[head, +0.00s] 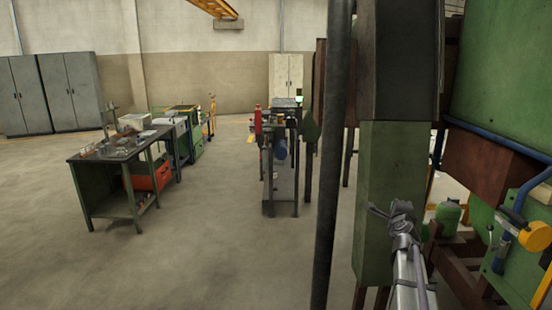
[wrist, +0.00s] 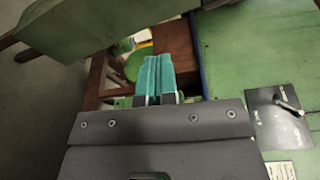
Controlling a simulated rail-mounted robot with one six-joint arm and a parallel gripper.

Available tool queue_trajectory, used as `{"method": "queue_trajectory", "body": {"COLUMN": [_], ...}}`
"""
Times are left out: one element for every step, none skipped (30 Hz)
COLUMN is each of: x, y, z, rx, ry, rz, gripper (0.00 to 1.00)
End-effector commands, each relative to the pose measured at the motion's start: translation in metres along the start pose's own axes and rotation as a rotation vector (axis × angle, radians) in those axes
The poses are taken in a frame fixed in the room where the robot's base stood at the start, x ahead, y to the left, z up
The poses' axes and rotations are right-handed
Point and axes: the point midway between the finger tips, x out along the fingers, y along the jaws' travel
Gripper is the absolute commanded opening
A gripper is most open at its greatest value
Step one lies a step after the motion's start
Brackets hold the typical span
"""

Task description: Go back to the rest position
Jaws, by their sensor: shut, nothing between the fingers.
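My gripper (wrist: 157,75) shows in the wrist view, its two teal fingers lying side by side, shut with nothing between them. The fingers point toward a gap between green and brown machine parts, and I cannot tell how near they are to them. In the head view, a grey jointed piece (head: 403,240) at the lower right looks like part of my arm. The fingers cannot be made out there.
Green furnace structure fills the right, with a green post (head: 390,190), a blue pipe (head: 500,142) and a yellow round part (head: 536,236). A lever plate (wrist: 281,115) is right of my gripper. A workbench (head: 122,150) stands left; open floor lies in front.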

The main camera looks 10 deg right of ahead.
Motion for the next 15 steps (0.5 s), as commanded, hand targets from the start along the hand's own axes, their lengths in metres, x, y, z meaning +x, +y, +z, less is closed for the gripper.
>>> {"method": "queue_trajectory", "body": {"x": [-0.02, -0.032, -0.052, -0.069, -0.087, -0.115, -0.137, -0.16, -0.194, -0.22, -0.246, -0.281, -0.305, -0.327, -0.352], "y": [0.031, 0.049, 0.075, 0.094, 0.114, 0.139, 0.158, 0.176, 0.198, 0.213, 0.227, 0.242, 0.252, 0.26, 0.27], "z": [0.036, 0.057, 0.081, 0.097, 0.112, 0.127, 0.136, 0.144, 0.15, 0.153, 0.154, 0.154, 0.154, 0.153, 0.155], "rx": [-0.168, -0.281, -0.428, -0.533, -0.637, -0.771, -0.868, -0.962, -1.084, -1.171, -1.252, -1.352, -1.417, -1.475, -1.543], "ry": [-0.134, -0.224, -0.343, -0.431, -0.521, -0.64, -0.73, -0.821, -0.942, -1.033, -1.12, -1.225, -1.295, -1.351, -1.398], "rz": [0.104, 0.173, 0.261, 0.324, 0.387, 0.47, 0.533, 0.596, 0.682, 0.747, 0.812, 0.898, 0.96, 1.016, 1.075], "gripper": [0.0, 0.0, 0.0, 0.0, 0.0, 0.0, 0.0, 0.0, 0.0, 0.0, 0.0, 0.0, 0.0, 0.0, 0.0]}}
